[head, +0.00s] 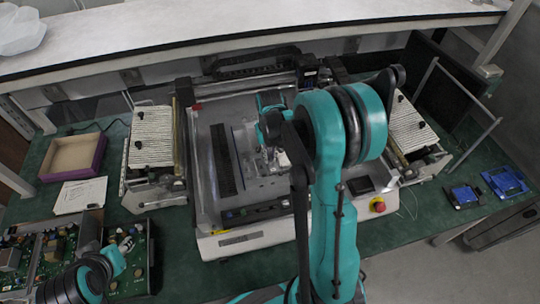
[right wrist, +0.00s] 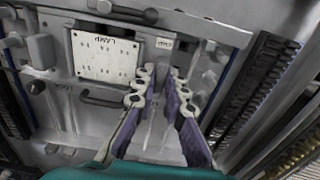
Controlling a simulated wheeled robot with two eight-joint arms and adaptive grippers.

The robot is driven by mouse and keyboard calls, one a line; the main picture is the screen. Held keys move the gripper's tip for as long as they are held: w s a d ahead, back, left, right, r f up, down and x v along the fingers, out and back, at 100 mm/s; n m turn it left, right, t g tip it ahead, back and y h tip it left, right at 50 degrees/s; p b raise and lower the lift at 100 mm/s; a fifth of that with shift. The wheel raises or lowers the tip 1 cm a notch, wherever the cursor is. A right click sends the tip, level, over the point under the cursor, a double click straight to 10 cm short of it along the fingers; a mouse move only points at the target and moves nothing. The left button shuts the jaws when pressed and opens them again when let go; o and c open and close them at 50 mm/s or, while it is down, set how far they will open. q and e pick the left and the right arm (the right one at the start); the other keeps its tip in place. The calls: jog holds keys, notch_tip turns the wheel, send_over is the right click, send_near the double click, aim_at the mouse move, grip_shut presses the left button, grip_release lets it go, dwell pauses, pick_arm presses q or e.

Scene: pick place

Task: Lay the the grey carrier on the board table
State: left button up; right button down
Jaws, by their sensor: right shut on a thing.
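My right gripper (head: 272,150) reaches down over the middle of the grey machine, its fingers partly hidden by my own arm. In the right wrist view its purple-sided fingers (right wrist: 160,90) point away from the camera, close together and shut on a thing. The grey carrier seems to be the pale grey piece at the fingertips, but its outline blends with the grey machine parts and I cannot tell its edges. The board table (head: 212,190) is the light grey bed of the machine under the gripper. I cannot tell whether the carrier touches it.
Ribbed white panels stand left (head: 152,137) and right (head: 408,125) of the bed. A purple-rimmed tray (head: 97,160) and green circuit boards (head: 135,270) lie at the left. Blue items (head: 505,181) and a red stop button (head: 378,206) are at the right. A shelf (head: 130,30) spans the back.

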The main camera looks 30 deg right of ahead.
jog(key=shift+f+b, duration=0.45)
jog(key=shift+b, duration=0.05)
dwell(0.3)
dwell(0.4)
jog(key=c, duration=1.5)
grip_release()
jog(key=shift+c, duration=0.3)
jog(key=c, duration=0.3)
jog(key=shift+r, duration=0.1)
jog(key=shift+r+p, duration=2.45)
jog(key=shift+r, duration=1.05)
